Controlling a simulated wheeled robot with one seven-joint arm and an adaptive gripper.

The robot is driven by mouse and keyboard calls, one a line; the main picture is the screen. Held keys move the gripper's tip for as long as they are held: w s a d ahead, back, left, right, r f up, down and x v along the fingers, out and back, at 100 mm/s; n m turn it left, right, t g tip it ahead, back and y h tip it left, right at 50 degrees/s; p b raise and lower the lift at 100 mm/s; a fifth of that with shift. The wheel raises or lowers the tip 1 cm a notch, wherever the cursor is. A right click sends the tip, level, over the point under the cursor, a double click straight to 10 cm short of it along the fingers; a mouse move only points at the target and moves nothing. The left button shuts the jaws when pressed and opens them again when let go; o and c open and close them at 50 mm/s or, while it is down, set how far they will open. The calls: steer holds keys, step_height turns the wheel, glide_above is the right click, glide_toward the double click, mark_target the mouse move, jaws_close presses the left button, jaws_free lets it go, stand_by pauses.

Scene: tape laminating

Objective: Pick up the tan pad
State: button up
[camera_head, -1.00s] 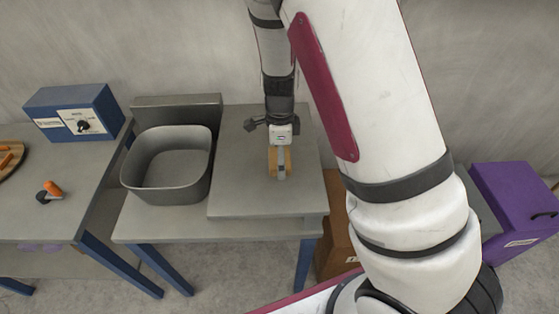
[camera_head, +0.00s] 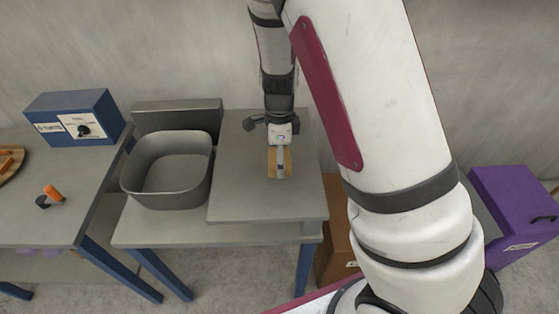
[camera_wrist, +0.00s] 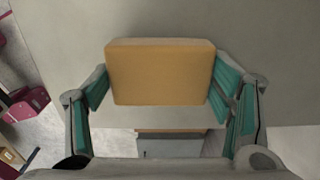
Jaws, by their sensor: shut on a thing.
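The tan pad (camera_wrist: 160,72) is a rounded yellow-tan block, seen face-on in the wrist view between the teal-lined fingers of my gripper (camera_wrist: 160,90). The fingers are shut on its left and right sides. In the head view the tan pad (camera_head: 271,163) shows under my gripper (camera_head: 281,168), over the grey raised slab (camera_head: 245,195) on the table. The gripper covers the middle of the pad. I cannot tell whether the pad touches the slab or is slightly above it.
A grey open basin (camera_head: 170,170) stands just left of the slab. Further left is a table with a blue control box (camera_head: 80,117) and an orange-handled tool (camera_head: 50,196). A purple box (camera_head: 515,215) is at the right. The slab around the pad is clear.

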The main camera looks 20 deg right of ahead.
steer(key=shift+s+r, duration=0.25)
steer(key=shift+r, duration=0.3)
steer(key=shift+s+r, duration=0.2)
steer(key=shift+r, duration=0.3)
steer(key=s, duration=0.5)
steer(key=s+r+p, duration=0.1)
steer(key=s, duration=0.4)
steer(key=s+p, duration=0.1)
steer(key=s, duration=0.4)
steer(key=shift+r, duration=0.15)
steer(key=o, duration=0.3)
steer(key=shift+c, duration=1.3)
